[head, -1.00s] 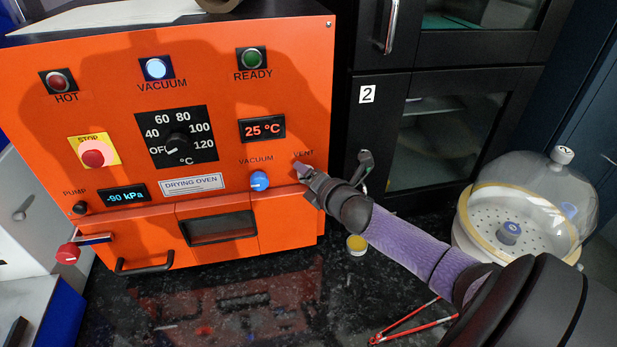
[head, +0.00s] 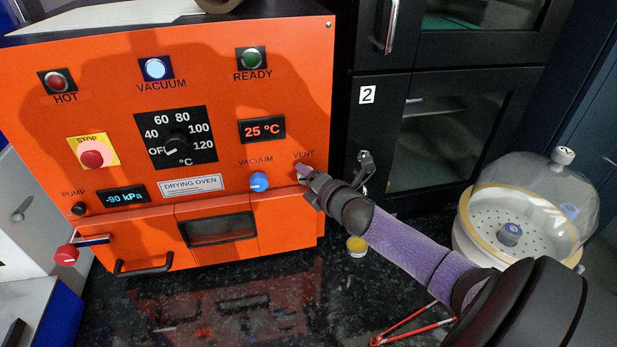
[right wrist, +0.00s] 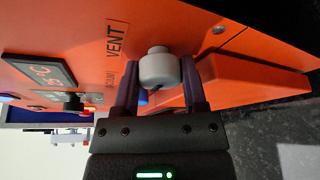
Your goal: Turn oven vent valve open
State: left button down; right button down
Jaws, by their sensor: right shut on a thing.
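The orange drying oven (head: 110,230) fills the left half of the head view. Its vent valve, a light grey round knob (right wrist: 160,68), sits under the VENT label in the right wrist view. My right gripper (right wrist: 160,85) has one finger on each side of the knob and is shut on it. The pressure display (head: 124,197) reads -90 kPa. My left gripper is not in view.
The blue vacuum knob (head: 259,181) is just left of my right gripper. A glass-domed desiccator (head: 470,215) stands at right. A black cabinet (head: 376,130) stands behind.

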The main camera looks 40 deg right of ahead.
jog(key=shift+f+m+t+b, duration=0.15)
jog(key=shift+m+t+b, duration=0.4)
jog(key=shift+m, duration=0.45)
jog(key=shift+f+m+t+b, duration=0.1)
jog(key=shift+m+t+b, duration=0.45)
jog(key=shift+m, duration=0.65)
jog(key=m+b, duration=0.1)
jog(key=m, duration=0.1)
jog(key=shift+m+t, duration=0.3)
jog(key=shift+t, duration=0.1)
jog(key=m+t+b, duration=0.1)
jog(key=m, duration=0.2)
jog(key=shift+f, duration=0.1)
jog(key=m+t+h+b, duration=0.1)
jog(key=m+h, duration=0.1)
jog(key=m, duration=0.1)
jog(key=shift+m, duration=0.4)
jog(key=shift+m+h, duration=0.6)
jog(key=shift+m, duration=0.8)
jog(key=shift+m+b, duration=0.35)
jog(key=shift+m, duration=0.25)
